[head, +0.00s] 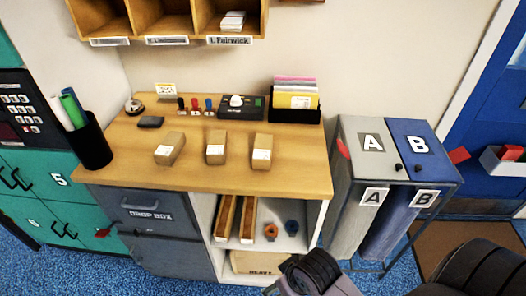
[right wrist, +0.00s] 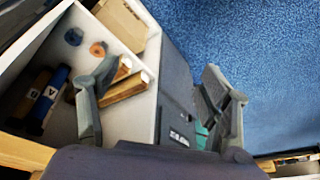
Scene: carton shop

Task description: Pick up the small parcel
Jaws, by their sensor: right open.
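Three brown parcels with white labels stand in a row on the wooden counter (head: 110,174) in the head view: a left one (head: 172,146), a middle one (head: 216,146) and a right one (head: 262,150). They are close in size; the middle one looks slightly the smallest. My right gripper (right wrist: 160,103) is open, its two fingers spread and nothing between them. The right wrist view looks past it at the cabinet's shelves and the floor; no parcel shows there. My right arm is at the bottom right of the head view. My left gripper is not in view.
A black pen cup (head: 92,145) stands at the counter's left end. A black file box (head: 296,106) and a control box (head: 240,106) stand at the back. Bins marked A (head: 366,150) and B (head: 415,150) stand right of the counter. The counter's front strip is clear.

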